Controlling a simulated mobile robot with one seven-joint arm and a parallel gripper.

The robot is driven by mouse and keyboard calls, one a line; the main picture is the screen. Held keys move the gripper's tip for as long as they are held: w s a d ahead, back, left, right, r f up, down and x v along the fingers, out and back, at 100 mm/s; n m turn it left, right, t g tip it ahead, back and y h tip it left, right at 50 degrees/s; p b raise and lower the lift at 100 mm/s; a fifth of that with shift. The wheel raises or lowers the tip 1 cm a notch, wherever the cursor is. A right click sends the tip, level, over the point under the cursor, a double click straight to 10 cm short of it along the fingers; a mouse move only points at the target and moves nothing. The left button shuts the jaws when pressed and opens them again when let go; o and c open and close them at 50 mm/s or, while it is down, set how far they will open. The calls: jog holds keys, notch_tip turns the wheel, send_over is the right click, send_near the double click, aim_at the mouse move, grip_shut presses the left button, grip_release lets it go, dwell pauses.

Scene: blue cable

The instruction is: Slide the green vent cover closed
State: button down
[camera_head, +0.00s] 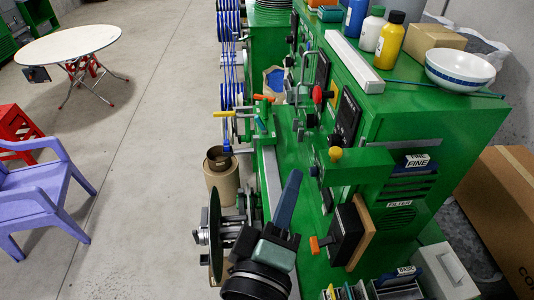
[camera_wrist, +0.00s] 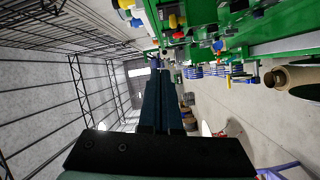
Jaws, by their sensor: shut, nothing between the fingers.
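The green machine (camera_head: 450,112) fills the right of the head view. On its front, a green block with a yellow knob (camera_head: 335,153) sits left of dark vent slots (camera_head: 405,188). The block looks like the vent cover, though I cannot tell its edges clearly against the green machine. In the wrist view, my gripper (camera_wrist: 159,72) is shut and empty. I cannot make out the cover there.
A black box with an orange handle (camera_head: 315,245) juts out below the vent. Bottles and a bowl (camera_head: 460,68) stand on top. A cardboard box (camera_head: 505,205) is at right.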

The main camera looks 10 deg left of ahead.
aim_at(356, 162)
jog(key=w+d+f+n+b, duration=0.1)
jog(key=w+d+f+b, duration=0.1)
jog(key=w+b, duration=0.7)
jog(key=shift+w+d+f+g, duration=0.15)
jog(key=shift+d+f+g, duration=0.15)
jog(key=shift+d, duration=0.4)
dwell(0.3)
jog(key=w+d+b, duration=0.1)
jog(key=d, duration=0.3)
jog(key=w+d+b, duration=0.1)
jog(key=w+d, duration=0.1)
jog(key=d, duration=0.2)
jog(key=w+d+b, duration=0.1)
jog(key=d, duration=0.4)
jog(key=shift+w, duration=0.2)
jog(key=shift+a, duration=0.1)
